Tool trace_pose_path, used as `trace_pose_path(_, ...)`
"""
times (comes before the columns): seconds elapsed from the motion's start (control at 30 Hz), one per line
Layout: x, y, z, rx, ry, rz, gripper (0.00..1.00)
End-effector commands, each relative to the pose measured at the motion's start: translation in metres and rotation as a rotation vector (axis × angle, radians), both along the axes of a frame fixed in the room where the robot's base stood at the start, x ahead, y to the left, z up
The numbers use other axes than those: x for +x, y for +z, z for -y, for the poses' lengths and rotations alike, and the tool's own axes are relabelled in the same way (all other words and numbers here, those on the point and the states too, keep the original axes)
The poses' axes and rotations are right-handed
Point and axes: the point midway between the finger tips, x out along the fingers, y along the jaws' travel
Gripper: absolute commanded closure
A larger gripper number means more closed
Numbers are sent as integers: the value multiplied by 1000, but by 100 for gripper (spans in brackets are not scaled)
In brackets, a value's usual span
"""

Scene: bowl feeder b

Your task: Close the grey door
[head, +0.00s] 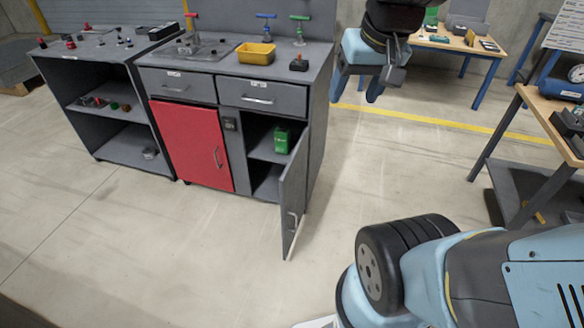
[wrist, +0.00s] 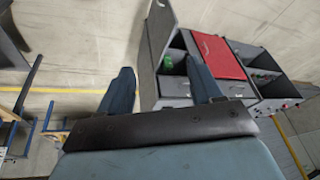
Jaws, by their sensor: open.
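The grey door (head: 294,190) stands wide open at the right end of the grey cabinet (head: 228,90), swung out toward the camera. Its handle (head: 292,221) is on the outer face. The open compartment behind it shows a shelf with a green container (head: 282,139). In the wrist view the door (wrist: 158,32) shows beyond my fingers, above and left of the red door (wrist: 217,57). My gripper (head: 357,88) is open and empty, in the air to the right of the cabinet and apart from the door. It also shows in the wrist view (wrist: 164,88).
The red door (head: 194,144) is shut. A yellow bin (head: 256,54) and red, blue and green-handled items stand on top. An open shelf unit (head: 105,100) stands at left. Wooden-topped tables stand at the back and right (head: 562,118). The floor before the door is clear.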

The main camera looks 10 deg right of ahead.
Motion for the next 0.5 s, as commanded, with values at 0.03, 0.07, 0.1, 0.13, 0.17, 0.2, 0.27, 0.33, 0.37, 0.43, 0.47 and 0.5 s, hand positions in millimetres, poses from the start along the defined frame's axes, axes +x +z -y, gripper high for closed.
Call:
trace_pose_path(0.03, 7, -7, -1, 25, -17, -43, 40)
trace_pose_path(0.07, 11, -10, -1, 40, -26, -65, 43)
trace_pose_path(0.1, 16, -15, -2, 61, -40, -94, 47)
trace_pose_path(0.13, 20, -18, -3, 77, -48, -116, 50)
trace_pose_path(0.17, 24, -22, -4, 93, -59, -138, 53)
trace_pose_path(0.2, 28, -27, -4, 116, -72, -167, 56)
trace_pose_path(0.27, 36, -34, -5, 149, -92, -209, 62)
trace_pose_path(0.33, 44, -42, -7, 189, -116, -257, 69)
trace_pose_path(0.37, 48, -46, -7, 205, -127, -278, 72)
trace_pose_path(0.43, 57, -56, -8, 247, -151, -325, 78)
trace_pose_path(0.47, 60, -59, -8, 264, -162, -344, 81)
trace_pose_path(0.5, 65, -64, -8, 289, -177, -371, 85)
